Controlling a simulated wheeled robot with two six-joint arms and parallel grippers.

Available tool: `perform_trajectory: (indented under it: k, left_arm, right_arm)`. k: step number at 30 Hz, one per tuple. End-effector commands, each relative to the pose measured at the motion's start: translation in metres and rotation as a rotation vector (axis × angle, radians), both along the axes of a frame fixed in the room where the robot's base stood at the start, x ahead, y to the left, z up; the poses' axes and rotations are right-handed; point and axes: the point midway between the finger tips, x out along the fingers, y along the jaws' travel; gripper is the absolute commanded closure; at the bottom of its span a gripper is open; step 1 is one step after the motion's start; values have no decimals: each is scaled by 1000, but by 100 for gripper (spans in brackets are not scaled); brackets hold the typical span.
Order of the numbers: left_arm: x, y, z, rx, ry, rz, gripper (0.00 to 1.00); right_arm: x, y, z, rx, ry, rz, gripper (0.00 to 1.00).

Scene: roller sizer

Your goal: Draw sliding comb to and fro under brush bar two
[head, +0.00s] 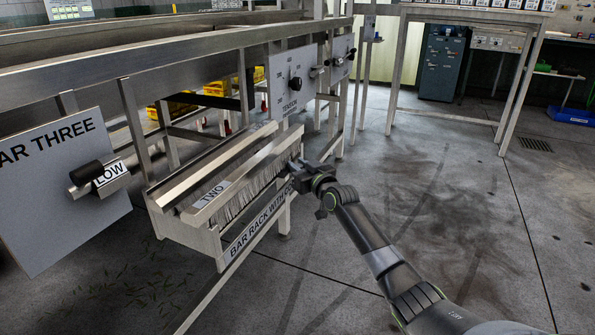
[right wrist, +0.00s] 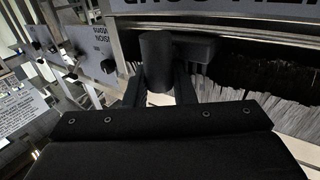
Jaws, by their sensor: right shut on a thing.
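Brush bar two, labelled TWO (head: 211,194), lies in the metal bar rack (head: 232,251) with its dark bristles hanging down. The bristles (right wrist: 265,75) also show in the right wrist view. My right gripper (head: 300,170) is at the bar's far right end. In the right wrist view it is shut on a dark upright cylindrical handle (right wrist: 156,58), next to a dark block beside the bristles. This seems to be the sliding comb's handle; the comb's teeth cannot be made out. My left gripper is not in view.
A BAR THREE panel (head: 60,190) with a LOW knob stands at the left. A tension panel (head: 293,83) with a dial stands behind the rack. The frame's steel rails run above the rack. Open floor (head: 440,200) lies to the right.

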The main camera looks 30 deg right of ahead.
Motion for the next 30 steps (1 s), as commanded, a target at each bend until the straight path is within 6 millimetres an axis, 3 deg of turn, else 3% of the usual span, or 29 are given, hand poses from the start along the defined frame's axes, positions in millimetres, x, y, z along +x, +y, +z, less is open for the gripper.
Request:
perform_trajectory:
  k: [20, 21, 26, 30]
  left_arm:
    - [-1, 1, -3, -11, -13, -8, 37]
    - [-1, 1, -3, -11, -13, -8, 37]
    - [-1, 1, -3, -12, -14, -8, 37]
    - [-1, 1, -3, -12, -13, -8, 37]
  right_arm:
    - [2, -3, 1, 0, -1, 0, 100]
    - [2, -3, 1, 0, -1, 0, 76]
    - [2, -3, 1, 0, -1, 0, 56]
    - [2, -3, 0, 0, 0, 0, 56]
